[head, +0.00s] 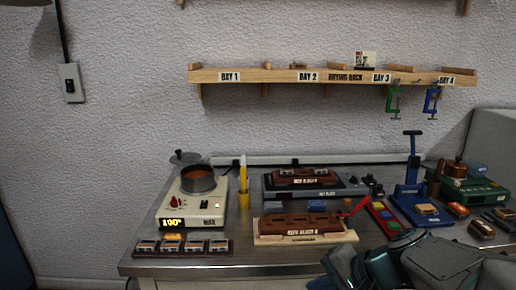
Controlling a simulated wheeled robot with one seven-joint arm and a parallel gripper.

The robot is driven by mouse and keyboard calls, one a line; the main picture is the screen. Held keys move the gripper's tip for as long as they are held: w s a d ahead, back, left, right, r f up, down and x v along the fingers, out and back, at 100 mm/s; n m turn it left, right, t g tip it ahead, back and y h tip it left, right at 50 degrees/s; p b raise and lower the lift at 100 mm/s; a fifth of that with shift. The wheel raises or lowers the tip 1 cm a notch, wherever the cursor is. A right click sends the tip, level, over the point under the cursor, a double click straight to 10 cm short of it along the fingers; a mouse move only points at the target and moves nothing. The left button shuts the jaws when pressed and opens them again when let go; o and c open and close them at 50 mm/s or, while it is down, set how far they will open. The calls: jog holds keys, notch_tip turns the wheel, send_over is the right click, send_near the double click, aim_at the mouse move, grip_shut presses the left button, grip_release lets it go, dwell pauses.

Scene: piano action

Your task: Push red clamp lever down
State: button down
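The red clamp lever (355,208) is at the right end of the brown mold block (300,222), which sits on a pale wooden base (306,238) near the table's front. The lever is tilted, its free end raised up and to the right. My arm is folded at the lower right, in front of the table edge. What looks like my gripper (342,268) is at its left end, below and in front of the lever, apart from it. Its fingers cannot be made out.
A hot plate (318,188) with another brown block stands behind. Left are a cream heater with a pot (199,180), a yellow holder (243,198) and a tray of small blocks (181,247). A tray of coloured pieces (383,217) and a blue press (411,180) stand right of the lever.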

jog(key=s+d+r+n+g+h+p, duration=0.2)
jog(key=s+r+n+h+p, duration=0.3)
jog(key=s+n+h+p, duration=0.1)
jog(key=shift+s+r+n+p, duration=0.4)
jog(key=shift+s+n+p, duration=0.3)
jog(key=shift+s+p, duration=0.2)
jog(key=c, duration=2.1)
grip_release()
jog(key=shift+d+r+h, duration=0.2)
jog(key=shift+h, duration=0.3)
jog(key=shift+c, duration=0.2)
jog(key=o, duration=0.7)
jog(key=shift+d+n, duration=0.1)
jog(key=shift+n, duration=0.2)
jog(key=shift+d, duration=0.1)
